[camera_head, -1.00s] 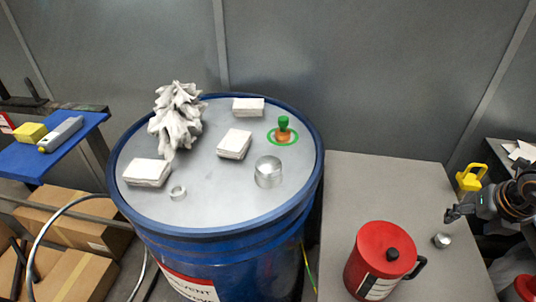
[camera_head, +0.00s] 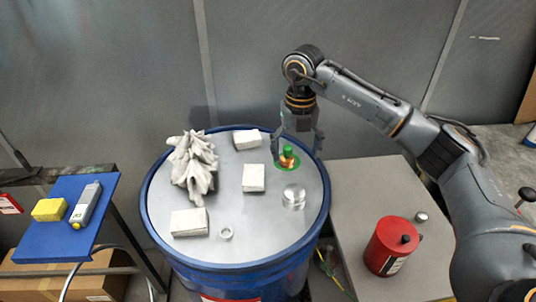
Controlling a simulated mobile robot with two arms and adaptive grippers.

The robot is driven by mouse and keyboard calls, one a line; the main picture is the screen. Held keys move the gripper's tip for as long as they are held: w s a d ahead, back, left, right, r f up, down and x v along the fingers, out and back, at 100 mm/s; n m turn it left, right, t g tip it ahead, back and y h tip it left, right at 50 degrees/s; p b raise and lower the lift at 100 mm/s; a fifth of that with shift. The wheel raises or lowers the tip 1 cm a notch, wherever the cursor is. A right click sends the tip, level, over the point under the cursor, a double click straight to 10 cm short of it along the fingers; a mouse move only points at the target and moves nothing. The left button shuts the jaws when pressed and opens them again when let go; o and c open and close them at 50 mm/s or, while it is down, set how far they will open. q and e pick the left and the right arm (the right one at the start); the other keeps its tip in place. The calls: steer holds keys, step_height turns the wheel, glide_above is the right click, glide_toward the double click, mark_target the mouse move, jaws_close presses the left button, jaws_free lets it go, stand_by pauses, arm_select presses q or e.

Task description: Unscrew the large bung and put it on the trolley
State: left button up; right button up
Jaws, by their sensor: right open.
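The blue drum (camera_head: 150,222) has a grey top with a short silver cylinder (camera_head: 294,197) and a small pale ring (camera_head: 226,232) on it. An orange and green fitting (camera_head: 288,157) stands upright in a green ring near the back right of the top. I cannot tell for sure which is the large bung. My right gripper (camera_head: 298,148) is open, fingers pointing down, over the fitting; I see nothing held. A grey flat surface (camera_head: 365,185), possibly the trolley, stands right of the drum with a small silver cap (camera_head: 421,217) on it. My left gripper is not in view.
A red can (camera_head: 390,245) stands on the grey surface. A blue shelf (camera_head: 60,240) at left holds a yellow block (camera_head: 48,209) and a grey tool (camera_head: 86,203).

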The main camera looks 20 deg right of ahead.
mark_target(294, 191)
steer(key=f+p, duration=0.1)
steer(key=f, duration=0.3)
steer(key=f+p, duration=0.1)
steer(key=f, duration=0.3)
steer(key=f+p, duration=0.2)
steer(key=f, duration=0.2)
steer(key=shift+d+f, duration=0.25)
steer(key=shift+d, duration=0.1)
steer(key=shift+f, duration=0.65)
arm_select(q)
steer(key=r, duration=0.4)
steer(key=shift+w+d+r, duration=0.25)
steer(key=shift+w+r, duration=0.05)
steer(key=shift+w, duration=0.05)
